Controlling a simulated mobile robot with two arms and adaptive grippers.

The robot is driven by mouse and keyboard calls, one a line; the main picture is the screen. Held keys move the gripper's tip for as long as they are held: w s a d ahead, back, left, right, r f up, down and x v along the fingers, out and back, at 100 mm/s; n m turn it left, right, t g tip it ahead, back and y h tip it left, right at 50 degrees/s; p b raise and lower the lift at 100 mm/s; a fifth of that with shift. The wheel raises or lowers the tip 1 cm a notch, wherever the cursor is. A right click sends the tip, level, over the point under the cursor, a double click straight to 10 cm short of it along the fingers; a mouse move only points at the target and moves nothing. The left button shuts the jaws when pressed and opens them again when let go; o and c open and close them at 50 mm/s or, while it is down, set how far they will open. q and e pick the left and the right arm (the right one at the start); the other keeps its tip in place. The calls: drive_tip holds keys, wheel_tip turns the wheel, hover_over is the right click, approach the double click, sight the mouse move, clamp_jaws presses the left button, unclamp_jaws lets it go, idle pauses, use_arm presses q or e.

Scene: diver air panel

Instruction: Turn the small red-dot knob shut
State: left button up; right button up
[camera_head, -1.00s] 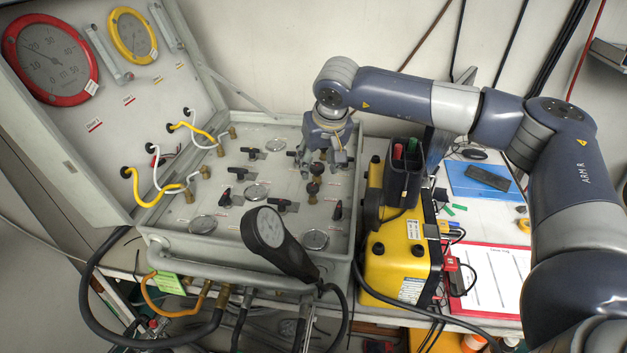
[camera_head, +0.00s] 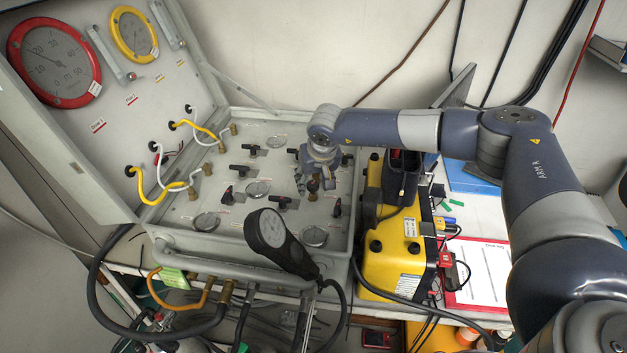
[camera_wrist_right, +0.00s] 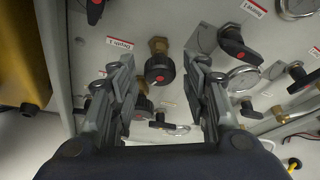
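In the right wrist view, a small round black knob with a red dot (camera_wrist_right: 160,71) sits on a brass stem on the grey panel. My right gripper (camera_wrist_right: 162,62) is open, with one finger to each side of this knob and visible gaps between. A second dark round knob (camera_wrist_right: 141,106) lies just below it, partly hidden by the left finger. In the head view my right gripper (camera_head: 316,172) is low over the panel's right part, beside a brass-stemmed dark knob (camera_head: 313,187). I cannot tell whether the fingers touch anything. My left gripper is not in view.
Black lever handles, such as one (camera_wrist_right: 235,42) right of the gripper, stand on the panel (camera_head: 235,232). A black handheld gauge (camera_head: 272,232) rises at its front edge. A yellow case (camera_head: 397,268) with a black holder (camera_head: 402,178) stands close on the right.

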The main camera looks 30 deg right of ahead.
drive_tip(key=c, duration=0.7)
drive_tip(key=m+b, duration=0.1)
drive_tip(key=m+h+b, duration=0.1)
drive_tip(key=shift+a+f+m+b, duration=0.2)
drive_tip(key=shift+m+b, duration=0.1)
drive_tip(key=shift+b, duration=0.1)
drive_tip(key=m+g+h+b, duration=0.1)
drive_tip(key=m+b, duration=0.1)
drive_tip(key=m, duration=0.1)
drive_tip(key=shift+w+m, duration=0.1)
drive_tip(key=shift+m, duration=0.2)
drive_tip(key=m+g+h+b, duration=0.1)
drive_tip(key=m+b, duration=0.1)
drive_tip(key=m, duration=0.1)
drive_tip(key=shift+r+m, duration=0.1)
drive_tip(key=shift+m, duration=0.3)
drive_tip(key=shift+w+r+m+g+h+b, duration=0.15)
drive_tip(key=shift+m+g, duration=0.3)
drive_tip(key=shift+m, duration=0.65)
drive_tip(key=shift+m+g+h+b, duration=0.25)
drive_tip(key=shift+m+g, duration=0.2)
drive_tip(key=shift+m, duration=0.65)
